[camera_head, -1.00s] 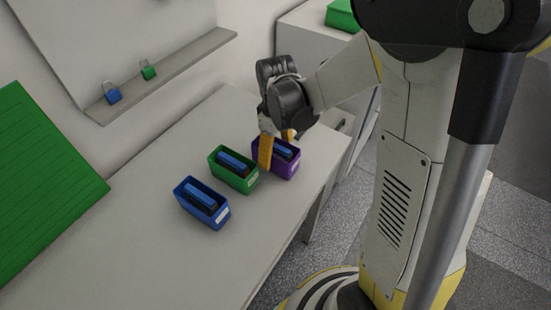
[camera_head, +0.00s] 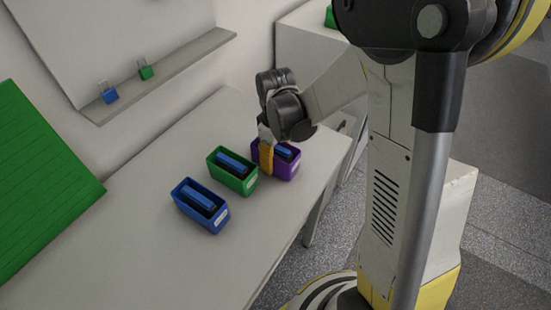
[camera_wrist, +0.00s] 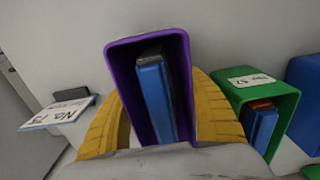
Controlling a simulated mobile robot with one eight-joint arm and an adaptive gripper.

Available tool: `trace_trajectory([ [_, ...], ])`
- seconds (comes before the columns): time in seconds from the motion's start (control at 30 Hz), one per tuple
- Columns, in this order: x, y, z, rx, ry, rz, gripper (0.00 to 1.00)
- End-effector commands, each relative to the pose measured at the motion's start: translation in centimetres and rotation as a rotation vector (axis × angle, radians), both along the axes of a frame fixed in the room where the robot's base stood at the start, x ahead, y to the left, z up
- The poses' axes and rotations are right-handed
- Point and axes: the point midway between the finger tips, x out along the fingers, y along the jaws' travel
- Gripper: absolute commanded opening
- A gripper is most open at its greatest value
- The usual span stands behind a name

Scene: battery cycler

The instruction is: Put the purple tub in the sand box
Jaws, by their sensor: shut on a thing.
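The purple tub (camera_head: 283,172) stands on the table near its right edge, with a blue block inside. In the wrist view the purple tub (camera_wrist: 116,78) sits between my two yellow fingers. My gripper (camera_head: 274,158) is shut on the tub, with one finger along each side. I cannot tell any gap between tub and table. No sand-coloured box shows in these frames.
A green tub (camera_head: 242,188) stands close to the left of the purple one, then a blue tub (camera_head: 214,225); both hold blue blocks. A grey table (camera_head: 130,240) has free room at the front. A shelf (camera_head: 165,75) bears two small padlocks. A white card (camera_wrist: 62,113) shows in the wrist view.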

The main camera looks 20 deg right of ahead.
Motion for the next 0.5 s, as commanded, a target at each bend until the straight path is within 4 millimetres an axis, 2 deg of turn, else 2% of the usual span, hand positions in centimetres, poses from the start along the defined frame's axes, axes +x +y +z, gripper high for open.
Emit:
trace_trajectory([
  [0.5,-0.1,-0.4,4.4,0.000,0.000,-0.002,0.15],
])
